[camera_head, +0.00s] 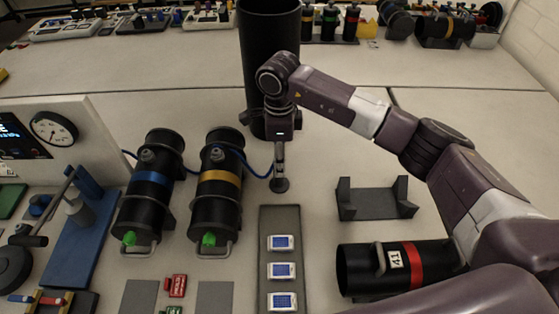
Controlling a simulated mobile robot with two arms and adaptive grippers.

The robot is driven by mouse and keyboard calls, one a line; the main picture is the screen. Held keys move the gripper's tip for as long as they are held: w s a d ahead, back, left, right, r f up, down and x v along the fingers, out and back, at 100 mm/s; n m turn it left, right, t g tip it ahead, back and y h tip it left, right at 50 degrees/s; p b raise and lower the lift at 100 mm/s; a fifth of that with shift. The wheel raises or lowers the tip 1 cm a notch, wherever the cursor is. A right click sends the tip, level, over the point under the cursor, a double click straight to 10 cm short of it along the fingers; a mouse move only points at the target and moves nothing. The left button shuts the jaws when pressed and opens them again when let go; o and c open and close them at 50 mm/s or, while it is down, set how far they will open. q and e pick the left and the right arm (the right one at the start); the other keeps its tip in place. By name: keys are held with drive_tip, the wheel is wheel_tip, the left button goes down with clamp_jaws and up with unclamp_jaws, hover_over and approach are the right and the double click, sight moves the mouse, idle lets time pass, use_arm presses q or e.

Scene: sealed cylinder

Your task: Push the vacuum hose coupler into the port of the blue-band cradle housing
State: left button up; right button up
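The blue-band housing (151,178) is a black cylinder lying in a cradle at left, with a green tip at its near end and a port (148,155) on its upper side. A blue hose (258,176) runs behind the blue-band and yellow-band cylinders to my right gripper (280,168). The gripper points down, its fingers close together around what looks like the small dark coupler (280,185) at the hose end. The coupler is right of the yellow-band cylinder, apart from the blue-band port. My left gripper is out of view.
The yellow-band cylinder (217,188) stands between gripper and blue-band housing. A tall black cylinder (268,45) rises behind the gripper. An empty cradle (376,203) and a red-band cylinder (368,270) are at right. A grey tray (279,218) holds blue-screened pieces. A gauge panel (55,127) stands left.

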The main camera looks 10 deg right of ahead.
drive_tip(key=shift+b, duration=0.3)
idle(0.6)
clamp_jaws()
drive_tip(key=shift+r, duration=0.2)
idle(0.3)
drive_tip(key=shift+r+p, duration=1.25)
drive_tip(key=shift+r, duration=1.6)
drive_tip(key=shift+s, duration=0.1)
